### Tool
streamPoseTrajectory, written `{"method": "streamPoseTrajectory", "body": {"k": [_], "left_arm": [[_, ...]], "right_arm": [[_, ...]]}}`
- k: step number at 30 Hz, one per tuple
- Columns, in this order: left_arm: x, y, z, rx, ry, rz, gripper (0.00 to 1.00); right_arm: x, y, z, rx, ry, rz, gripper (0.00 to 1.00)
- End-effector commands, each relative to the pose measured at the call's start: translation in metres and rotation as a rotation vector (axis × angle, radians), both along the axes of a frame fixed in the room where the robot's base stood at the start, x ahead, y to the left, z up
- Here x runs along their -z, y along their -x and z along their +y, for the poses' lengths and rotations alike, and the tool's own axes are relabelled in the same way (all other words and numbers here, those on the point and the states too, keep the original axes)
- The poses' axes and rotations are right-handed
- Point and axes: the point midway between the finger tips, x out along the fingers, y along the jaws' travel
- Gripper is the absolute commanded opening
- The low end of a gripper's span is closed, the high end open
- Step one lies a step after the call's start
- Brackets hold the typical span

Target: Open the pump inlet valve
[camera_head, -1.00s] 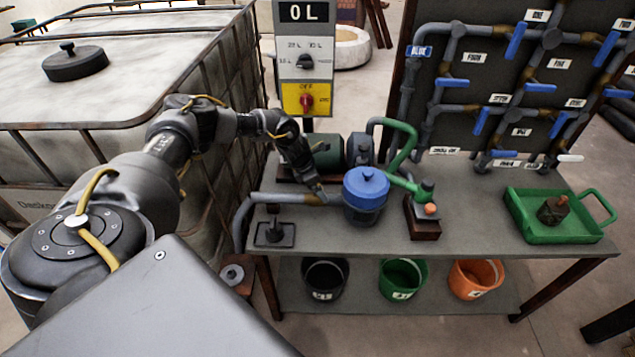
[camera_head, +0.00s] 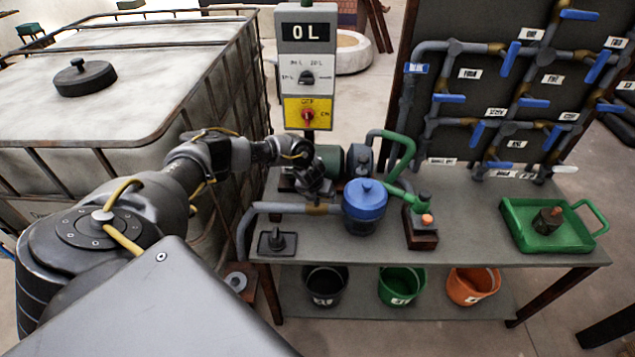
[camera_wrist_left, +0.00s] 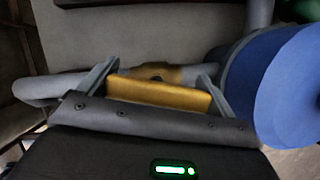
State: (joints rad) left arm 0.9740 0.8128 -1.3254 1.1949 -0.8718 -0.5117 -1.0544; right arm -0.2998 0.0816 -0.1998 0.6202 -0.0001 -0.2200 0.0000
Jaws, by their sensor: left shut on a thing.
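The pump inlet valve is a brass body (camera_head: 318,209) on the grey inlet pipe (camera_head: 280,207), left of the blue-lidded pot (camera_head: 365,200). In the wrist view, its yellow handle (camera_wrist_left: 158,94) lies between the two fingers of my left gripper (camera_wrist_left: 155,78), and the gripper is shut on it. The brass body (camera_wrist_left: 165,74) shows just beyond the handle, with the pipe (camera_wrist_left: 50,88) running left. In the head view, my left gripper (camera_head: 318,190) is right over the valve and hides the handle. My right gripper is in neither view.
The green pump pipe (camera_head: 400,150) rises behind the pot. A control box (camera_head: 308,75) reads 0 L. A green tray (camera_head: 515,238) stands on the right of the bench. A board of blue-handled valves (camera_head: 490,95) stands behind. A caged tank (camera_head: 150,60) is left.

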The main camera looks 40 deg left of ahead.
Motion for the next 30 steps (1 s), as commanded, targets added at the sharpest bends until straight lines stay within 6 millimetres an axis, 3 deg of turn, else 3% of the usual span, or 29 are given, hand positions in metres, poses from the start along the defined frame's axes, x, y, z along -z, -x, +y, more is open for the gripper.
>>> {"method": "streamPoseTrajectory", "body": {"k": [12,30], "left_arm": [[-0.002,-0.001,0.001,-0.236,0.002,-0.003,0.68],[-0.002,0.000,0.002,-0.292,0.001,-0.003,0.68]], "right_arm": [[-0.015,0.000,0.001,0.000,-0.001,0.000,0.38],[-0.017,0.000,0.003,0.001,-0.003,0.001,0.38]]}}
